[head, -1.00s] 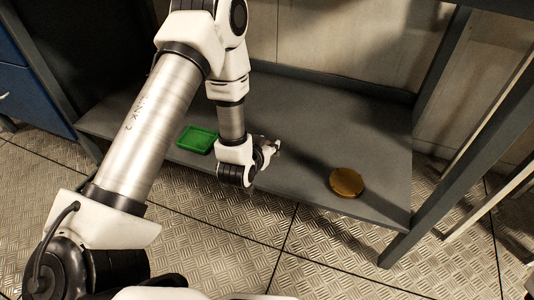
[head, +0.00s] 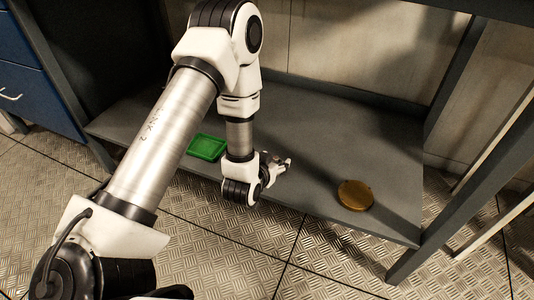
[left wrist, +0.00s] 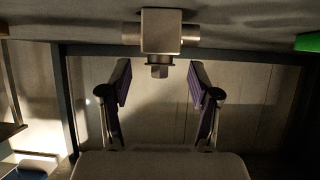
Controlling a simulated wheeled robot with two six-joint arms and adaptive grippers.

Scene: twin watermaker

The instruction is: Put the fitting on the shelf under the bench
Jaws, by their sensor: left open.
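The fitting (left wrist: 160,32) is a grey metal block with a stub on each side and a hex end. It rests on the grey shelf (head: 310,127), which fills the top of the left wrist view, so that view looks upside down. My left gripper (head: 280,166) is low over the shelf, between a green tray and a brass disc. Its two fingers (left wrist: 160,73) are spread, with the fitting just beyond their tips and nothing gripped. In the head view I cannot clearly make out the fitting beside the gripper. My right gripper is out of view.
The green tray (head: 207,147) lies left of the gripper and the brass disc (head: 355,195) lies right, near the shelf's front edge. A bench leg (head: 437,215) stands at the right, blue drawers (head: 25,85) at the left. The shelf behind the disc is clear.

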